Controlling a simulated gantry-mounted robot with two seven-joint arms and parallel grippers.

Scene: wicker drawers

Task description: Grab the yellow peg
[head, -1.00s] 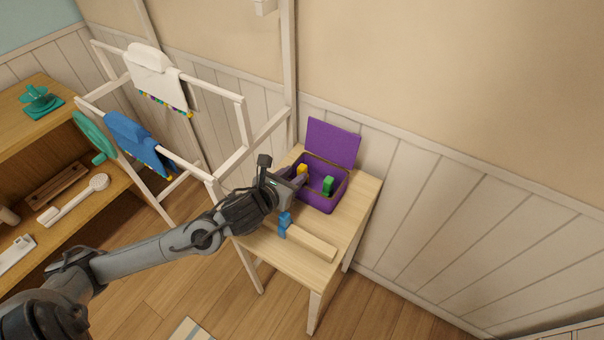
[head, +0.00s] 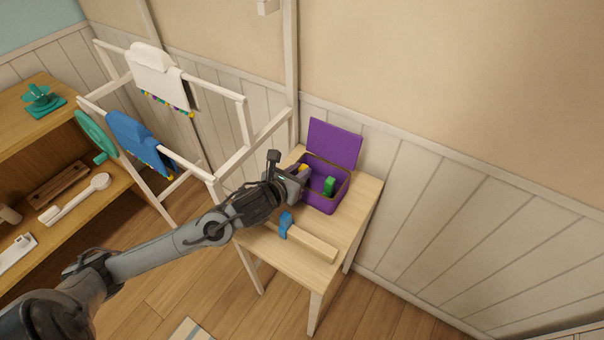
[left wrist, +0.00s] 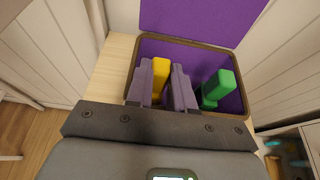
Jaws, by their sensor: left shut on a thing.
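The yellow peg (left wrist: 161,72) stands in the left part of the open purple box (left wrist: 202,57), between the two fingers of my left gripper (left wrist: 160,88). The fingers are shut on it, one at each side. In the head view my left gripper (head: 298,175) reaches over the box's left rim, and only a small bit of the yellow peg (head: 304,167) shows past it. A green peg (head: 329,186) stands in the box to the right of the gripper, apart from it; it also shows in the left wrist view (left wrist: 217,89). My right gripper is not in view.
The purple box (head: 322,206) stands on a small wooden table (head: 345,225), its lid (head: 334,144) raised at the back. A blue piece (head: 286,224) and a pale wooden block (head: 313,244) lie in front. A white rack (head: 216,186) stands left of the table.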

